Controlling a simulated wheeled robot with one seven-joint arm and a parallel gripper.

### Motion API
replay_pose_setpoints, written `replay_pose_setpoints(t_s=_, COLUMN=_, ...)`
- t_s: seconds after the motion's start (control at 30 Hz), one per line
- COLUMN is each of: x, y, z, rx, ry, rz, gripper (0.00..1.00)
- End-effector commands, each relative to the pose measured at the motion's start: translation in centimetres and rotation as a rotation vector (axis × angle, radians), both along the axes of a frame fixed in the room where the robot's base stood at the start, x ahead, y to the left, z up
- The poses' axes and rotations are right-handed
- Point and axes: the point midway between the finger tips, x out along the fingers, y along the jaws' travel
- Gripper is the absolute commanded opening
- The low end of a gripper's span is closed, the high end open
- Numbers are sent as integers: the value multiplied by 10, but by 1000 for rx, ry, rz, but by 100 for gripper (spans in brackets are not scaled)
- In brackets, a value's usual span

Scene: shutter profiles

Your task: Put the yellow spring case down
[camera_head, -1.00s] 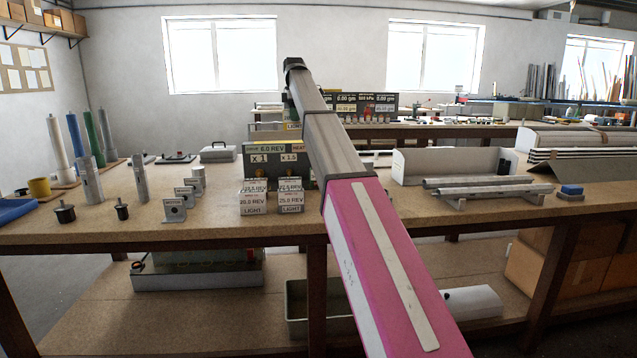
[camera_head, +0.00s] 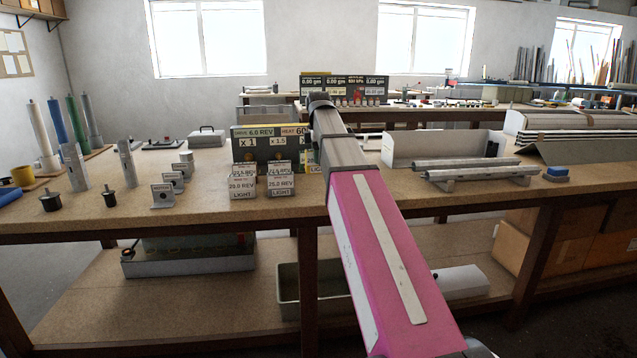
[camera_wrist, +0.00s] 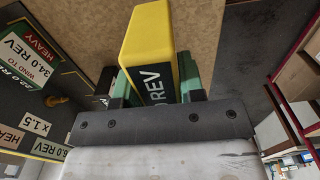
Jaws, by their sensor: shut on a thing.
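The yellow spring case (camera_wrist: 160,35) shows in the wrist view, with a dark label reading "REV" on the face toward my wrist. My gripper (camera_wrist: 155,88) is shut on it, one green finger on each side. The brown bench top shows beyond it; I cannot tell whether the case touches it. In the head view my pink and grey arm reaches over the bench, and hides the gripper and most or all of the case.
A display panel (camera_head: 273,135) stands left of my arm's end, with white label cards (camera_head: 242,187) before it. Metal cylinders (camera_head: 127,163) and small dark parts (camera_head: 109,196) stand farther left on the bench (camera_head: 115,218). Metal tubes (camera_head: 475,170) lie on a rack at right.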

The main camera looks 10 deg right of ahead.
Motion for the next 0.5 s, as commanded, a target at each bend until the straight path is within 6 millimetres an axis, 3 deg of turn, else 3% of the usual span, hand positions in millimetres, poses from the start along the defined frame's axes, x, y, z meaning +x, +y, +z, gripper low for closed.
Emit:
replay_pose_setpoints(t_s=0.13, x=-1, y=0, z=-27, rx=0, ry=2, rz=0, gripper=5)
replay_pose_setpoints(t_s=0.5, x=-1, y=0, z=-65, rx=0, ry=2, rz=0, gripper=5)
